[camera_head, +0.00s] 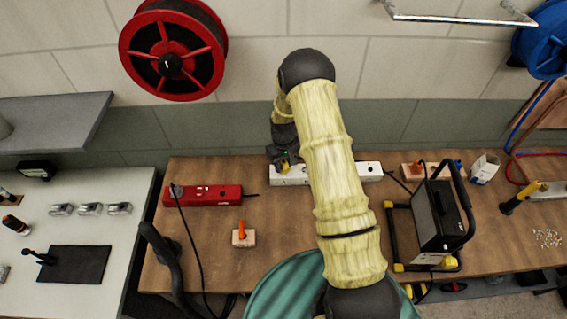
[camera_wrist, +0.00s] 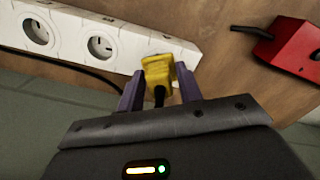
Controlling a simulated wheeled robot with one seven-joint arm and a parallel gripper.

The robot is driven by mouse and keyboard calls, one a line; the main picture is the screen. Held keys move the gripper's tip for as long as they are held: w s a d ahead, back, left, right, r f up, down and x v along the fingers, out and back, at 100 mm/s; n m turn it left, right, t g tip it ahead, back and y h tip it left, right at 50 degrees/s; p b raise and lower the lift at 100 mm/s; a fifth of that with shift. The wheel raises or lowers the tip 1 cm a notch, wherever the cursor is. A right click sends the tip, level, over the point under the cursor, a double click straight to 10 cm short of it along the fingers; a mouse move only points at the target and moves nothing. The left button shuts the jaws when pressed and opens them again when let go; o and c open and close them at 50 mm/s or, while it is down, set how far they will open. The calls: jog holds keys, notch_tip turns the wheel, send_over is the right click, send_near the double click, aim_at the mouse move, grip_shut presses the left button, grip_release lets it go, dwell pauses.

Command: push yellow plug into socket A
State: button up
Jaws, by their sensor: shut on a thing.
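My gripper (camera_wrist: 160,92) is shut on the yellow plug (camera_wrist: 157,70), with one purple finger on each side of it. The plug is at the edge of the white socket strip (camera_wrist: 150,42), near its right end in the wrist view. Two round sockets (camera_wrist: 101,46) show empty to its left. Whether the plug's pins are in a socket is hidden. In the head view my gripper (camera_head: 282,163) is over the left part of the white strip (camera_head: 368,171), with a bit of yellow plug (camera_head: 283,168) visible. No socket letter is readable.
A red power strip (camera_head: 203,195) with a black cable lies left of the white one; its end shows in the wrist view (camera_wrist: 292,47). A small block with an orange peg (camera_head: 243,237) stands in front. A black work lamp (camera_head: 437,217) stands to the right.

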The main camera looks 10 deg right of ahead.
jog(key=shift+f+b, duration=0.45)
jog(key=shift+f, duration=0.15)
jog(key=o, duration=1.1)
jog(key=shift+r, duration=0.1)
jog(key=shift+r+p, duration=1.4)
jog(key=shift+r, duration=1.05)
